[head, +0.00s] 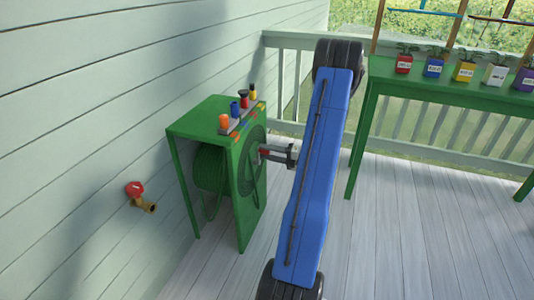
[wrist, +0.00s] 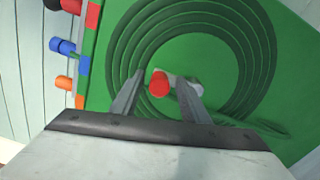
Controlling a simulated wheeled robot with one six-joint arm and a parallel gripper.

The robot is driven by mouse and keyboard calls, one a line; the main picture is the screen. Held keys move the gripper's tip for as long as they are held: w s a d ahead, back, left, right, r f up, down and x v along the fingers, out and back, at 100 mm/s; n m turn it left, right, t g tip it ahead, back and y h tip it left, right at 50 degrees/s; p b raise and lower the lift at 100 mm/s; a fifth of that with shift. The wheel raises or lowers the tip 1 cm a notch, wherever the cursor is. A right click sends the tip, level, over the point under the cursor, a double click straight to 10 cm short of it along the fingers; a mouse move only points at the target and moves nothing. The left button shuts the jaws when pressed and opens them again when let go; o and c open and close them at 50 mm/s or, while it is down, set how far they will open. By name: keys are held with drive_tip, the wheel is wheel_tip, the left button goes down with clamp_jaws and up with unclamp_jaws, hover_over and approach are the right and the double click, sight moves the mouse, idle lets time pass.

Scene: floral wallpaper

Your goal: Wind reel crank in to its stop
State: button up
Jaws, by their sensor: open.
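The green hose reel (head: 243,180) stands against the siding wall, with green hose coiled on its drum; in the wrist view its side panel shows the ring-shaped coil (wrist: 245,50). The crank's red knob (wrist: 159,84) shows in the wrist view, with a grey crank piece (wrist: 190,84) just right of it. My gripper (wrist: 160,85) is open, one finger on each side of the red knob, with gaps visible. In the head view my gripper (head: 275,152) is at the reel's side face, and a bit of red (head: 264,152) shows at its tip. My blue arm hides part of the deck.
Several coloured nozzles (head: 244,99) stand on a rack on top of the reel. A red-handled brass tap (head: 136,190) sticks out of the wall at left. A green table (head: 440,83) with several labelled pots stands at right by the railing. The deck (head: 420,220) is clear at right.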

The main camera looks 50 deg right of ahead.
drive_tip(key=v, duration=1.7)
drive_tip(key=shift+s, duration=0.2)
drive_tip(key=shift+d+f, duration=0.1)
drive_tip(key=shift+d, duration=0.05)
